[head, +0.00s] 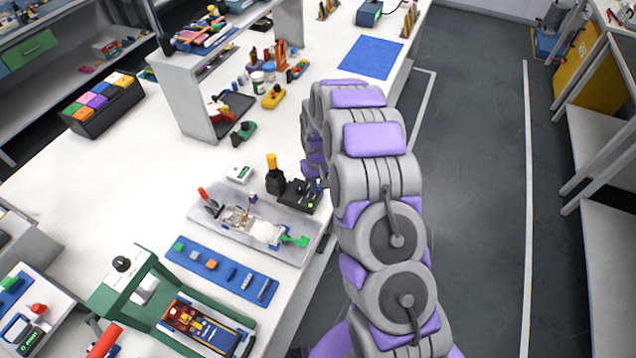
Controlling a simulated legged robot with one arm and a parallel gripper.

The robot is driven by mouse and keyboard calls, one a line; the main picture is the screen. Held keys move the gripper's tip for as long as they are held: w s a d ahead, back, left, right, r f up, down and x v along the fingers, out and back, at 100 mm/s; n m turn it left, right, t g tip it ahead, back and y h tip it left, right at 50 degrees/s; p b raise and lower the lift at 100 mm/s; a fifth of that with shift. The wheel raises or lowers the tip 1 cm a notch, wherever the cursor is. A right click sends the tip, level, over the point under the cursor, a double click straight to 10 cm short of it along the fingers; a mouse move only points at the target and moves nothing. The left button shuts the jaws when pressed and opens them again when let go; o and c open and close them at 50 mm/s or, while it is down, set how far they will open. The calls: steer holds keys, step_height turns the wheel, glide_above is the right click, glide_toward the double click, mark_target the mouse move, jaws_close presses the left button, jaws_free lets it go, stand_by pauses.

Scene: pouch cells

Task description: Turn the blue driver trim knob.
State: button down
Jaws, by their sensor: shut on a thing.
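A small black driver unit (298,196) with a green light sits at the right end of a grey fixture plate (215,228), near the bench's right edge. A black driver with a yellow top (272,170) stands upright at its left side. My arm arches over from the lower right, and its far end comes down beside the unit. My gripper (321,185) is small and dark at the unit's right rear corner, partly hidden by my arm. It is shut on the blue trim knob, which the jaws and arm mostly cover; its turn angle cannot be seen.
The plate carries a clear-topped cell fixture (242,222), a red-handled tool (207,197) and a green clip (296,241). A blue strip with small parts (225,268) and a green press frame (125,282) lie nearer. A white box (239,173) stands behind. Right of the bench is open floor.

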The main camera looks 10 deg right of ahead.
steer(key=shift+r, duration=0.1)
steer(key=shift+r+n+p, duration=0.1)
steer(key=shift+n+p, duration=0.75)
steer(key=shift+n, duration=0.25)
steer(key=n+p, duration=0.1)
steer(key=n, duration=0.2)
steer(key=c, duration=1)
jaws_free()
steer(key=shift+o, duration=0.2)
